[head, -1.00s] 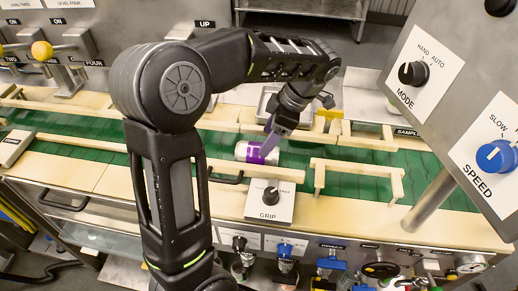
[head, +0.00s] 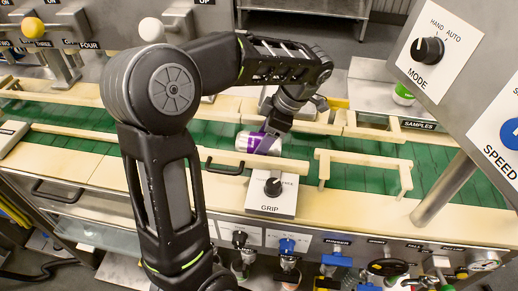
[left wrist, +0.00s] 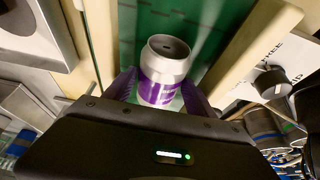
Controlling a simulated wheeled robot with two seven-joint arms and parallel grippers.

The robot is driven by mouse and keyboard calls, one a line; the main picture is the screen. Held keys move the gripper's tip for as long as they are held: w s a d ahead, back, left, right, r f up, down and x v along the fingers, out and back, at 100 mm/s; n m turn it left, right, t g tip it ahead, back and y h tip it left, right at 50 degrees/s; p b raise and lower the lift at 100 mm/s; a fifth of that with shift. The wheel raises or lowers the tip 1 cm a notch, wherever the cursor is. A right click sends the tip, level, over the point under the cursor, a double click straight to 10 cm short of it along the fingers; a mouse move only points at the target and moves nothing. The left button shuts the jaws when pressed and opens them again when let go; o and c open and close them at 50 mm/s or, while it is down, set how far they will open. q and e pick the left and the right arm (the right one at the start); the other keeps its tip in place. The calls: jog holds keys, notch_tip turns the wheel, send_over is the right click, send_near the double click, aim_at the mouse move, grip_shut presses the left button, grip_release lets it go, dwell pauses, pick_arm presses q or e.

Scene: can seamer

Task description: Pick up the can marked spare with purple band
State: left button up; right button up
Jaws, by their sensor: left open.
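The silver-white can with a purple band (head: 246,142) appears to lie on its side on the green conveyor belt, its long axis along the belt. In the left wrist view the can (left wrist: 168,56) shows its bare metal end and part of the band; any spare marking is not readable. My left gripper (head: 267,141) reaches down over the can's right part. In the left wrist view its two purplish fingers (left wrist: 161,88) are open, one on each side of the can. Whether they touch it I cannot tell. My right gripper is not in view.
Wooden guide rails (head: 346,154) run along both belt edges. A box with a GRIP knob (head: 271,199) stands in front of the can. A green-and-white can (head: 404,94) stands by the SAMPLES label at the back right. The MODE panel (head: 433,45) overhangs at the right.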

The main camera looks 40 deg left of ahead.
pick_arm(q)
jog(key=shift+p+x, duration=0.55)
jog(key=shift+x, duration=0.75)
jog(key=c, duration=1)
